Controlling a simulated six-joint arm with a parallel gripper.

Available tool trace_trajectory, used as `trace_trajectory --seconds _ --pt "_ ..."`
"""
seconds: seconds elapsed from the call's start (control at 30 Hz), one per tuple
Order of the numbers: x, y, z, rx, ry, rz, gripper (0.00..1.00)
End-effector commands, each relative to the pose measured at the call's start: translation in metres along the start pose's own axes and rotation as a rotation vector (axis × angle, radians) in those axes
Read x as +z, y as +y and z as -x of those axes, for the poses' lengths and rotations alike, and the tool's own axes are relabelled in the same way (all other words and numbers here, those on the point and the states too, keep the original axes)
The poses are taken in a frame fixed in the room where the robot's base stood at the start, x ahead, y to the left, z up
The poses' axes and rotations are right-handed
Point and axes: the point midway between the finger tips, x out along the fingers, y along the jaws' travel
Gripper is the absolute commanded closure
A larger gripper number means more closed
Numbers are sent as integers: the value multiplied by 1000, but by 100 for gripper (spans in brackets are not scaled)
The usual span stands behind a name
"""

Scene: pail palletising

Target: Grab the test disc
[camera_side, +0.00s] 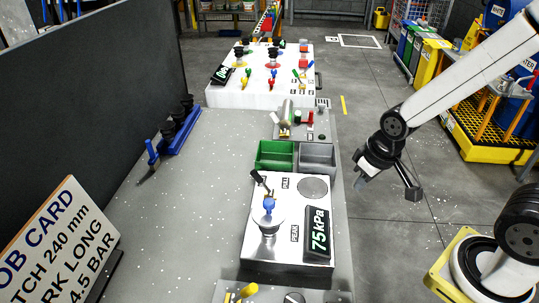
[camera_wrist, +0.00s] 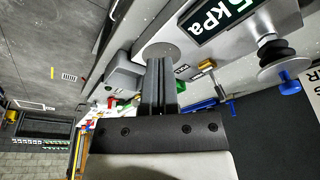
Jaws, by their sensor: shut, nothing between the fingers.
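A flat, round grey disc (camera_side: 312,188), which looks like the test disc, lies on the top right of a white test box (camera_side: 262,185). In the wrist view the disc (camera_wrist: 160,50) shows just beyond my fingertips, which hide part of its lower edge. My gripper (camera_side: 361,182) is shut and empty, in the air to the right of the box and apart from the disc. Its two dark fingers (camera_wrist: 159,62) are together in the wrist view.
The box also carries a 75 kPa display (camera_side: 318,232) and a blue-handled suction cup (camera_side: 268,222). Behind it stand a green bin (camera_side: 275,168) and a grey bin (camera_side: 317,170). The bench left of the box is mostly clear.

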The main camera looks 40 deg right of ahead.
Motion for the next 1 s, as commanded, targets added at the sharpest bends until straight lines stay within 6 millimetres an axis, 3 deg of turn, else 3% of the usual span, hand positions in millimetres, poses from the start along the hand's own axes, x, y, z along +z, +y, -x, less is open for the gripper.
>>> trace_trajectory --seconds 0.13,0.37,0.77,1.0 --pt "0 0 0 0 0 0 97" --pt "0 0 0 0 0 0 24" --pt "-2 0 -1 3 10 7 22" --pt "-20 3 -9 27 106 89 22"
